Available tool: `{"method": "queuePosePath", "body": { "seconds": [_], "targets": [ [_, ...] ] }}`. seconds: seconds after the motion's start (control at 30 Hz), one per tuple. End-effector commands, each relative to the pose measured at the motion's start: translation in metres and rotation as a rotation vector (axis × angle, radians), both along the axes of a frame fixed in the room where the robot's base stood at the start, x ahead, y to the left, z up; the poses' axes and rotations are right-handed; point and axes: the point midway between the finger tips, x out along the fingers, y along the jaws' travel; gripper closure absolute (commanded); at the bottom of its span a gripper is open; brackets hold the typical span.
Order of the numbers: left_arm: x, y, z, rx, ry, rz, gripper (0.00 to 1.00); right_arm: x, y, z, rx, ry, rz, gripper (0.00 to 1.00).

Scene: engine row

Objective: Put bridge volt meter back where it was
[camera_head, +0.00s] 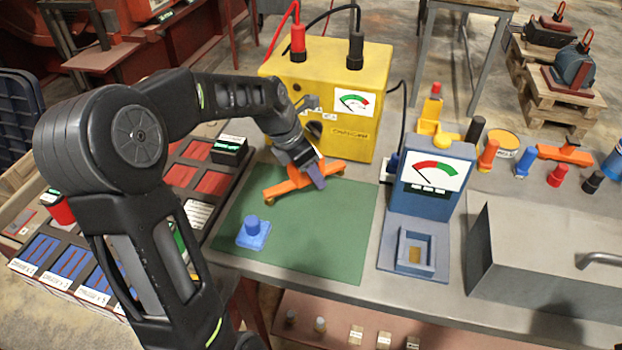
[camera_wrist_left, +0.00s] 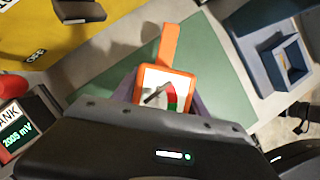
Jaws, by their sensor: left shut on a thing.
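The orange bridge volt meter (camera_head: 283,187) is over the green mat (camera_head: 335,240), in front of the yellow tester. My left gripper (camera_head: 311,172) is shut on its middle from above. In the left wrist view the volt meter (camera_wrist_left: 168,45) shows its white dial with red and green bands between my two fingers, and one orange arm points away. I cannot tell whether its feet touch the mat. My right gripper is not in view.
A blue block with a peg (camera_head: 253,234) sits on the mat's front left. The yellow tester (camera_head: 290,85) stands behind. A blue meter stand (camera_head: 428,200) and a grey metal box (camera_head: 530,250) stand right. Battery racks (camera_head: 70,262) lie left. Another orange bridge piece (camera_head: 566,153) lies far right.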

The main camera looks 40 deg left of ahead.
Motion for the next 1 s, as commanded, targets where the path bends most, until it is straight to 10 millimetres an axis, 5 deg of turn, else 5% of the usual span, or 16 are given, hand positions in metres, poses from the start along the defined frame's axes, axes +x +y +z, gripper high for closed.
{"method": "queuePosePath", "body": {
  "seconds": [0.2,0.57,0.6,0.87,1.0],
  "targets": [
    [0.0,-0.001,-0.028,-0.001,0.0,0.0,1.0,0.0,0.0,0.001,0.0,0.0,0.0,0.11],
    [0.0,0.0,-0.032,0.0,0.0,-0.001,1.0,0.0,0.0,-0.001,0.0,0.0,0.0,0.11],
    [0.0,0.0,-0.033,0.0,0.001,0.0,0.48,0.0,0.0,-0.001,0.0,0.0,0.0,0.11],
    [0.0,0.0,-0.032,-0.001,0.0,0.0,0.27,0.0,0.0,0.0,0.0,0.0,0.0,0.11],
    [0.0,0.0,-0.032,-0.001,0.0,0.0,0.27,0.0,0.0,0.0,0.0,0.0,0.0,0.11]
  ]
}}
